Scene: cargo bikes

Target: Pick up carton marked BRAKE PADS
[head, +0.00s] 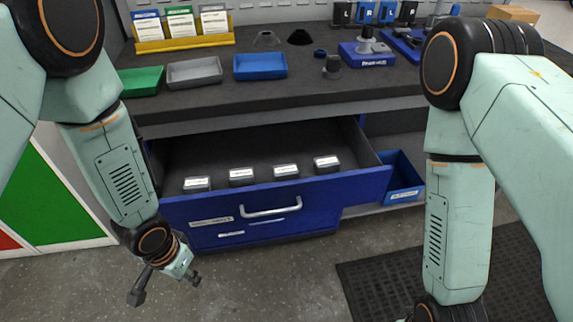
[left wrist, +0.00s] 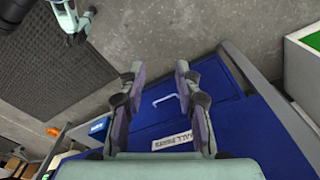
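My left gripper (head: 166,284) is open and empty, low in front of the drawer's left end. Its spread fingers show in the left wrist view (left wrist: 158,85). My right gripper (left wrist: 82,25) looks open there, above the mat; the head view cuts it off.
The worktop (head: 300,88) above the drawer holds green, grey and blue trays (head: 260,67) and a blue fixture (head: 366,55). A blue bin (head: 402,178) stands right of the drawer. A green-and-white cabinet (head: 60,205) is at left. A dark mat (head: 400,285) lies on open floor.

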